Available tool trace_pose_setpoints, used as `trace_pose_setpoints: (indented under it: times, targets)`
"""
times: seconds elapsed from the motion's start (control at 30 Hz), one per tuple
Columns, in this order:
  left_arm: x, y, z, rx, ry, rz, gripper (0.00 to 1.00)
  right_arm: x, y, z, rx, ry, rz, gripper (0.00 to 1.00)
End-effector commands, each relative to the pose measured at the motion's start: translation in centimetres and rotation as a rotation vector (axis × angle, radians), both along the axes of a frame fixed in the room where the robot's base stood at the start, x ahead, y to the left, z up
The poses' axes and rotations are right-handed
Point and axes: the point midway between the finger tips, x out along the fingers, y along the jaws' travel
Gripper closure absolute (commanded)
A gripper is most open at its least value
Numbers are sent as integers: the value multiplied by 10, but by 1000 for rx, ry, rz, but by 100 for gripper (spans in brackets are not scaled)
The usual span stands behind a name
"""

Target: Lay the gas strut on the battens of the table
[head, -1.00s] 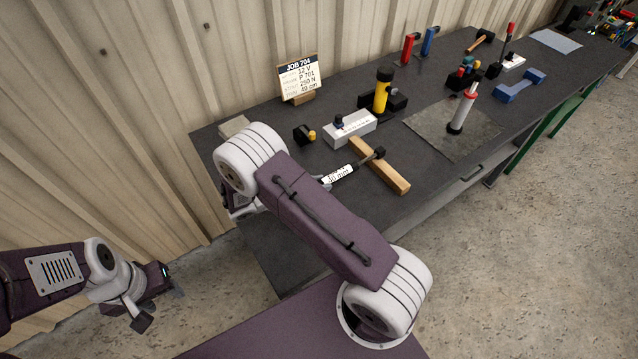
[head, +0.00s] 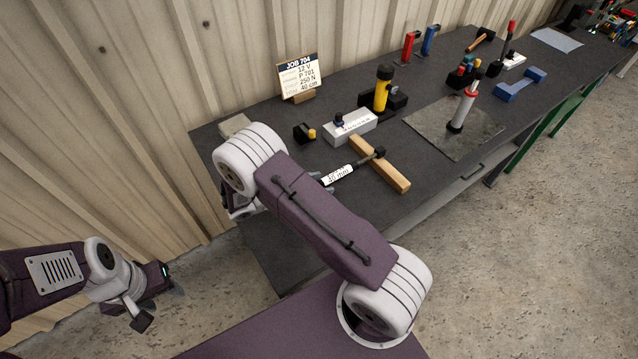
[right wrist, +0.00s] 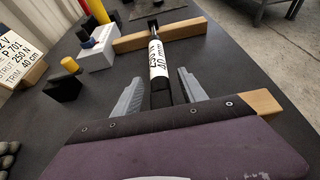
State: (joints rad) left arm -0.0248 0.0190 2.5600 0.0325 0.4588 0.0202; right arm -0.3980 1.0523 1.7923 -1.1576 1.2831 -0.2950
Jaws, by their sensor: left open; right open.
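The gas strut has a black tube with a white printed label (head: 337,175) and a thin rod ending in a black fitting. In the head view its far end lies across a wooden batten (head: 380,165); my right arm hides its near end. The right wrist view shows the strut (right wrist: 158,58) over the far batten (right wrist: 132,42), with a second batten (right wrist: 262,102) showing at the right. My right gripper (right wrist: 160,80) is open, one grey finger on each side of the strut, with gaps visible. My left gripper (head: 160,302) is open and empty, off the table.
On the table (head: 285,245) stand a grey-white box (head: 350,128), a small black block (head: 304,133), a yellow cylinder (head: 382,92) and a job card (head: 299,77).

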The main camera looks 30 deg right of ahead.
Motion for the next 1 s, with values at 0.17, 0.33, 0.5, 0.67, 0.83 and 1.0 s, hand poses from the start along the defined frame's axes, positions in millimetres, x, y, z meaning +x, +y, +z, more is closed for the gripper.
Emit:
trace_pose_setpoints:
  times: [0.17, 0.33, 0.5, 0.67, 0.83, 1.0]
  targets:
    - [0, 0, -7, 0, 0, 0, 52, -1, 29, 10, 1, -5, 5, 51]
    - [0, 0, -12, 0, 0, 0, 52, -4, 63, 25, 0, -4, 5, 51]
    - [0, 0, -13, 0, 0, 0, 52, -6, 80, 33, 0, -2, 1, 51]
    - [0, 0, -13, 0, 0, 0, 52, -7, 82, 35, -1, -1, 1, 51]
    - [0, 0, -13, 0, 0, 0, 52, -7, 82, 35, -1, -1, 0, 51]
    - [0, 0, -12, 0, 0, 0, 52, 3, 50, 67, 49, -86, -107, 51]
